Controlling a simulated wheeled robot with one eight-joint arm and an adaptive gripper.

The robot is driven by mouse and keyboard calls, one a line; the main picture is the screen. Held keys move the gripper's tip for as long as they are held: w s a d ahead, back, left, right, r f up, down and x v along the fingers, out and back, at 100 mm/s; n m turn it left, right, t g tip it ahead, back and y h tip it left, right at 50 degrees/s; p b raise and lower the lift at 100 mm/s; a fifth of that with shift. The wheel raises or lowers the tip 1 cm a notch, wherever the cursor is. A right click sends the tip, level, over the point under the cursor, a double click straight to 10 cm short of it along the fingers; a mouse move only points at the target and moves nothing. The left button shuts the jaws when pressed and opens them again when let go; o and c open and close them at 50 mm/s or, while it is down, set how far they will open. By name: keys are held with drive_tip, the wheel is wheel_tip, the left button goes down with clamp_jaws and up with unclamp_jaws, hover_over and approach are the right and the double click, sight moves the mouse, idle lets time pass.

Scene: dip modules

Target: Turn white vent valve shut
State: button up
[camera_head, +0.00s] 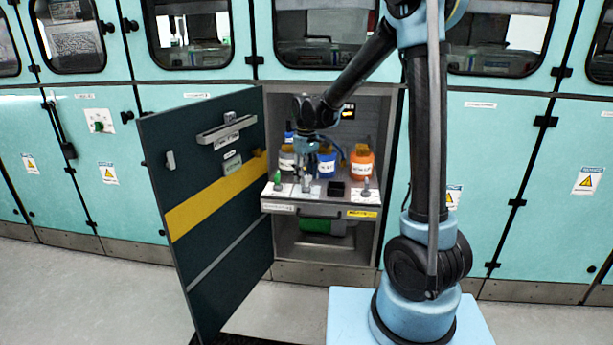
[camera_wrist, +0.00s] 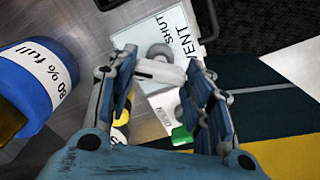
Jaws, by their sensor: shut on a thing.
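The white vent valve handle (camera_wrist: 160,72) lies between my gripper's fingertips in the wrist view. My gripper (camera_wrist: 164,68) is shut on this handle, one finger at each end of what shows. The handle lies crosswise over a white plate (camera_wrist: 150,30) lettered VENT, with SHUT printed above the handle and OPEN below it. A grey round part shows just behind the handle. In the head view my gripper (camera_head: 306,171) reaches down to the front of the shelf, and the valve under it is too small to tell its angle.
A green-handled valve (camera_head: 278,180) stands left of my gripper. Blue (camera_head: 326,161) and orange (camera_head: 361,164) bottles stand behind on the shelf. A small black holder (camera_head: 336,188) and another valve (camera_head: 366,187) are to the right. The open dark door (camera_head: 225,220) borders the left side.

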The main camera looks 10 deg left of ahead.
sight(307, 176)
drive_tip(key=m, duration=0.5)
drive_tip(key=shift+m, duration=0.3)
drive_tip(key=m, duration=0.4)
drive_tip(key=shift+m, duration=0.4)
drive_tip(key=o, duration=1)
drive_tip(key=shift+o, duration=0.2)
wheel_tip(307, 176, up, 12)
drive_tip(key=shift+f, duration=0.1)
drive_tip(key=shift+d, duration=0.1)
